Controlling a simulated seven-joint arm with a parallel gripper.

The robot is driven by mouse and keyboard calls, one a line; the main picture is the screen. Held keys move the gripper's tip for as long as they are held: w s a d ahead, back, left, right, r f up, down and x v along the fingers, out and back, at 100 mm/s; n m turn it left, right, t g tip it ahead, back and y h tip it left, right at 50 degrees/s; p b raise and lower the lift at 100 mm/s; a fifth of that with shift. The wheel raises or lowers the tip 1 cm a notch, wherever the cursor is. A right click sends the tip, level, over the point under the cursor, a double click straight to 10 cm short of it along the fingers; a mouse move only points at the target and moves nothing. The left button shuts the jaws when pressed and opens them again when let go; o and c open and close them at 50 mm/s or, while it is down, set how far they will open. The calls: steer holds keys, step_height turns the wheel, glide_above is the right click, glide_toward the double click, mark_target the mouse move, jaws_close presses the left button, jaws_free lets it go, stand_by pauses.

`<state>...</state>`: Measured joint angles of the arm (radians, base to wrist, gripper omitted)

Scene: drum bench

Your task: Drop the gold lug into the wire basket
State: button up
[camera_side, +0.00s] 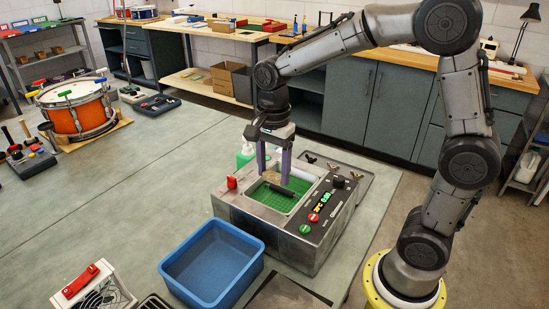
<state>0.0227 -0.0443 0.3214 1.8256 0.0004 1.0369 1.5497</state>
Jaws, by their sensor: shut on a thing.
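My gripper (273,179) points down over the open tank of a grey metal cleaner (262,226). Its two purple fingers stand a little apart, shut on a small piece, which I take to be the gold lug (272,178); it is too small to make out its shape. A green mesh surface (270,199) lies inside the tank, which I take to be the wire basket. The fingertips are over the back part of this tank. I cannot tell how far above the mesh they are. A dark bar lies across the mesh just in front of the fingers.
A blue tub (212,262) stands in front of the cleaner. A red-capped item (232,183) sits on the cleaner's left rim, and a green bottle (246,154) stands behind. An orange drum (77,113) is far left.

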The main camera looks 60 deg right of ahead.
steer(key=shift+f, duration=1.75)
steer(key=o, duration=1.4)
steer(key=shift+o, duration=0.2)
step_height(320, 180, up, 14)
